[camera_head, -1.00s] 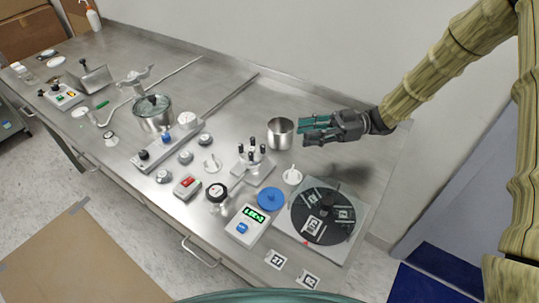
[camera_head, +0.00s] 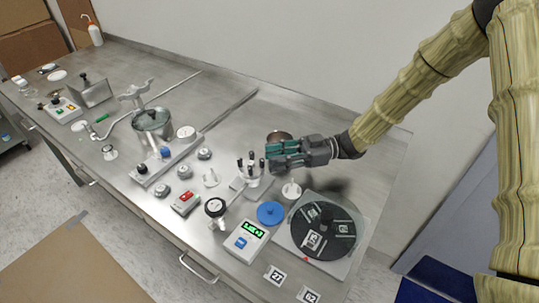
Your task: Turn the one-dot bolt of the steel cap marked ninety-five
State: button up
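Several small round steel caps or knobs stand on the bench, among them one at the middle (camera_head: 204,154) and one to its left (camera_head: 185,171). Their markings are too small to read, so I cannot tell which one is marked ninety-five or which bolt has one dot. A stand with several black-topped upright posts (camera_head: 247,180) is at the centre. My gripper (camera_head: 269,158) hangs just right of these posts, its teal fingers pointing left. It partly hides a steel cup (camera_head: 279,135). Nothing is clearly held, and the finger gap is unclear.
A dark round turntable (camera_head: 322,232) with tagged pieces is at the right, beside a blue disc (camera_head: 271,213) and a box with a green display (camera_head: 246,241). A white funnel-like piece (camera_head: 291,190) stands below my gripper.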

aim_at(262, 163)
jog(key=shift+x, duration=0.95)
grip_shut()
jog(key=shift+m+t, duration=0.3)
jog(key=shift+t, duration=0.3)
jog(key=m+t, duration=0.2)
jog(key=t, duration=0.1)
jog(key=m+t, duration=0.1)
jog(key=t, duration=0.1)
jog(key=shift+s+d+b, duration=0.1)
jog(key=shift+s+b, duration=0.2)
jog(key=shift+s, duration=0.05)
jog(key=shift+s+m+t+h+b, duration=0.15)
jog(key=shift+m+t+h+b, duration=0.25)
jog(key=shift+m+t, duration=0.75)
jog(key=shift+s+m+t+h+b, duration=0.2)
jog(key=shift+m+t+b, duration=0.45)
jog(key=shift+t, duration=0.8)
jog(key=shift+m, duration=0.3)
